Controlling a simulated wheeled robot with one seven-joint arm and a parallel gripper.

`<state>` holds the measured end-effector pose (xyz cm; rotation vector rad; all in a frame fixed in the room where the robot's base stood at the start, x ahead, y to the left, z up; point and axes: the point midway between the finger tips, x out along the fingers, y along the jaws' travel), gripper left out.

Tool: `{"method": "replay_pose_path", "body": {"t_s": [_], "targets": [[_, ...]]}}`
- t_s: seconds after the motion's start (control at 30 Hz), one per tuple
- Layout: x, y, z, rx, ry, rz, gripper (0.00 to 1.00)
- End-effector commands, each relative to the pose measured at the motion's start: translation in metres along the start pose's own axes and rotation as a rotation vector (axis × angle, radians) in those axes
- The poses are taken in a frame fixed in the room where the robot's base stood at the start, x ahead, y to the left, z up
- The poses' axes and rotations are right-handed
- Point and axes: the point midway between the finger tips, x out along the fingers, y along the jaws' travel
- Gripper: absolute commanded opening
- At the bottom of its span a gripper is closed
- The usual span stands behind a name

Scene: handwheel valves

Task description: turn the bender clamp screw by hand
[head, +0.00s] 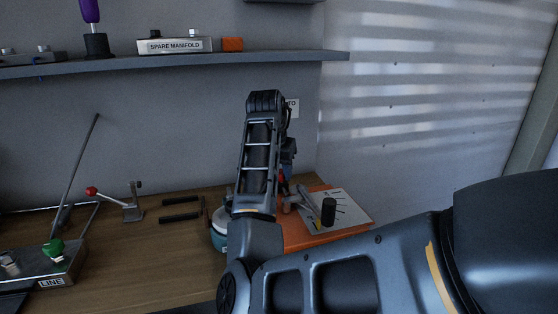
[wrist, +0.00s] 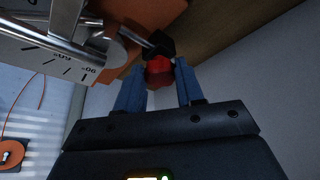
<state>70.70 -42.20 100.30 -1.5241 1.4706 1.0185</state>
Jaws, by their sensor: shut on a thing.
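The bender's orange base (head: 300,238) lies on the bench in the head view, with a pale scale plate (head: 350,208) and a black upright grip (head: 328,212). In the wrist view, a red knob (wrist: 158,70), the clamp screw's hand grip by its look, sits beside a black block (wrist: 158,44) on a metal rod. My gripper (wrist: 160,82) has its two blue fingers on either side of the red knob, shut on it. The far side of the knob is hidden. In the head view my arm covers most of the gripper and clamp.
Black bars (head: 180,209), a red-knobbed lever (head: 118,203) and a green-handled LINE unit (head: 50,262) are to the left. A shelf (head: 180,60) runs above the bench. A wall is close behind.

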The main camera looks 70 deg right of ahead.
Motion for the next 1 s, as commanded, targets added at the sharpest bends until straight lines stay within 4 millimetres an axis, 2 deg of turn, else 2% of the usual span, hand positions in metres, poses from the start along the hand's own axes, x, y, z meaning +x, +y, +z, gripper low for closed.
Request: {"method": "replay_pose_path", "body": {"t_s": [0.3, 0.87, 0.9, 1.0], "targets": [[-0.0017, 0.0014, -0.0001, -0.115, -0.001, -0.047, 0.07], [-0.0001, 0.0011, 0.0006, -0.138, -0.001, -0.058, 0.07], [-0.0001, 0.0011, 0.0006, -0.138, -0.001, -0.058, 0.41], [0.0000, 0.0013, 0.0005, -0.137, -0.001, -0.057, 0.51]]}}
